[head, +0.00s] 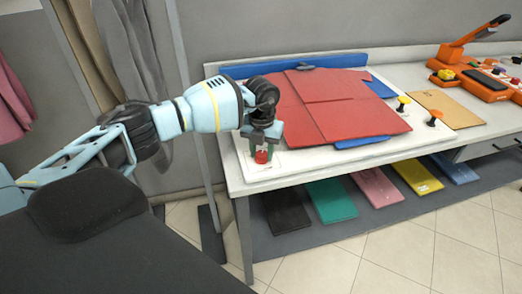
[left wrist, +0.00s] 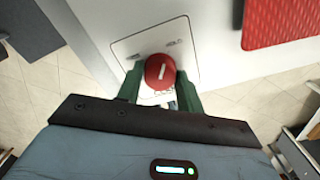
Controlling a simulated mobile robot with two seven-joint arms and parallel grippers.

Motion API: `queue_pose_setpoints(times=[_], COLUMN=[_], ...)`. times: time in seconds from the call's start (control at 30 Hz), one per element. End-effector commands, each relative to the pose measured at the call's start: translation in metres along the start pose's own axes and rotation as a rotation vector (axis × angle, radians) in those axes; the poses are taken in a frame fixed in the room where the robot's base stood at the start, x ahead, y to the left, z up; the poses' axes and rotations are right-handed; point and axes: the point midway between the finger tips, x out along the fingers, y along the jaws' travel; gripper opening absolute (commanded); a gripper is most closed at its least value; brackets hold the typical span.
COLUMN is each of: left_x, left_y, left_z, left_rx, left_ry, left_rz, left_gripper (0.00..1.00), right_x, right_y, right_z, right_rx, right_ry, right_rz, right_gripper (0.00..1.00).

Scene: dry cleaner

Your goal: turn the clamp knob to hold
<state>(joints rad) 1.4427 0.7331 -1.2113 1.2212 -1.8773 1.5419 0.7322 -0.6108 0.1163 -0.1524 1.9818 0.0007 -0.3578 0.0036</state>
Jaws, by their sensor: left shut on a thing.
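The clamp knob is a round red knob (head: 262,156) with a white line on top, on a pale plate at the table's left front corner. In the left wrist view the knob (left wrist: 160,71) sits between two green fingers, its white line pointing nearly straight up and down the picture. My left gripper (head: 262,150) reaches down over the knob and is shut on it. My right gripper is not in view.
A red folded sheet (head: 325,105) lies on the white table (head: 230,170), right of the knob. Yellow and orange knobs (head: 403,101) stand farther right. An orange machine (head: 482,80) is at the back right. Coloured boards (head: 331,199) lie on the shelf below.

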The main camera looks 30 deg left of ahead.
Motion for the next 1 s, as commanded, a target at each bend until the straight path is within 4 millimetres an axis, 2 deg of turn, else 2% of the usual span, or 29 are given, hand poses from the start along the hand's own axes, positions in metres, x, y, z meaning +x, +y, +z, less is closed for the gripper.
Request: queue_pose_setpoints(times=[0.4, 0.97, 1.0], left_x=[0.0011, 0.0014, 0.0014], left_y=[-0.0001, -0.0001, -0.0001], left_z=[-0.0003, -0.0005, -0.0005], left_rx=[0.2, 0.233, 0.233], left_ry=[0.001, 0.002, 0.002], left_rz=[0.001, 0.001, 0.001], left_gripper=[0.14, 0.14, 0.38], right_x=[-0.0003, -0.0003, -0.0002], right_y=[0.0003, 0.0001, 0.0], right_z=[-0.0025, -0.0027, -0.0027], right_rx=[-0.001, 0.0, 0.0], right_ry=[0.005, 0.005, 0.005], right_rz=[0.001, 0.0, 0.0], right_gripper=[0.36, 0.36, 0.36])
